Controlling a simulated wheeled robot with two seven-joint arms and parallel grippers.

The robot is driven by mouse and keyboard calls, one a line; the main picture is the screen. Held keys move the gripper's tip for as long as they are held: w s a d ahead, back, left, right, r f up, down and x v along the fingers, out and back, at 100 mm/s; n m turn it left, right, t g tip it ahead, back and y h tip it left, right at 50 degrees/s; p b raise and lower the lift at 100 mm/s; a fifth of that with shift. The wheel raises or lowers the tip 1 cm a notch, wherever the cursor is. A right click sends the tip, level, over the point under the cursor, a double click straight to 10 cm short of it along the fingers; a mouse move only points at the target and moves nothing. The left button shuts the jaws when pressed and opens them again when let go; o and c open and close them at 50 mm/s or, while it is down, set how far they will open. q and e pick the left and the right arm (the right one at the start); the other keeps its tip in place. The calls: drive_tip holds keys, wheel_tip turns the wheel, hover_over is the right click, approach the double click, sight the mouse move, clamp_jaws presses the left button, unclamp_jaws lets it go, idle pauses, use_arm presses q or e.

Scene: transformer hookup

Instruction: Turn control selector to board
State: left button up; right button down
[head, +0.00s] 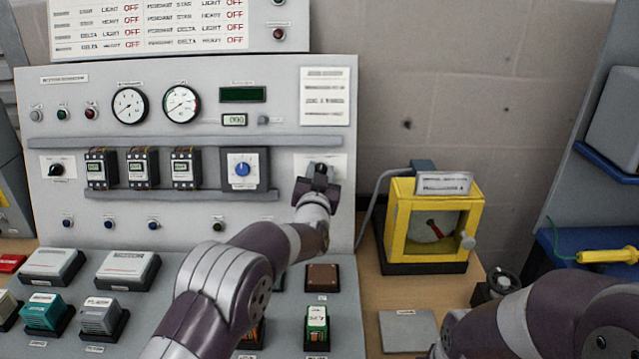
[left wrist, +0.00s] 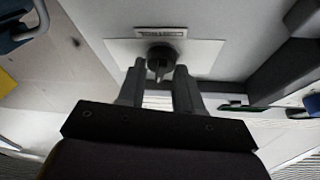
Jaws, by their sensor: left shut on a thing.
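The control selector is a dark knob (left wrist: 160,58) on a white plate (left wrist: 200,52) with a small label, too blurred to read. In the left wrist view the fingers of my left gripper (left wrist: 159,82) stand on both sides of the knob's handle and are shut on it. In the head view my left gripper (head: 318,182) is up against the right part of the grey panel (head: 230,220) and hides the knob. Part of the white plate (head: 338,165) shows behind it. My right arm shows at the lower right, but its gripper is out of view.
A blue knob (head: 242,170) sits just left of my gripper, and a black knob (head: 57,169) at the panel's far left. Breakers (head: 142,168) are between them. A yellow framed device (head: 432,225) stands right of the panel. Several blocks (head: 128,268) sit on the sloped desk below.

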use_arm(q)
drive_tip(key=n+y, duration=0.1)
drive_tip(key=n, duration=0.1)
drive_tip(key=shift+d+f+n, duration=0.1)
drive_tip(key=shift+n, duration=0.2)
use_arm(e)
drive_tip(key=shift+f, duration=0.4)
use_arm(q)
drive_tip(key=n+y, duration=0.2)
drive_tip(key=n, duration=0.1)
drive_tip(key=shift+n, duration=0.4)
use_arm(e)
drive_tip(key=shift+r, duration=0.15)
use_arm(q)
drive_tip(key=n+y, duration=0.2)
drive_tip(key=n, duration=0.1)
drive_tip(key=shift+p, duration=0.4)
use_arm(e)
drive_tip(key=shift+r, duration=0.45)
use_arm(q)
drive_tip(key=shift+d+n+g+y+p, duration=0.1)
drive_tip(key=shift+n+g+y+p, duration=0.3)
drive_tip(key=shift+n, duration=0.7)
drive_tip(key=shift+n+g+y+p, duration=0.3)
drive_tip(key=shift+n+y+p, duration=0.1)
drive_tip(key=shift+n, duration=0.7)
use_arm(e)
drive_tip(key=shift+r, duration=0.75)
use_arm(q)
drive_tip(key=shift+n, duration=0.3)
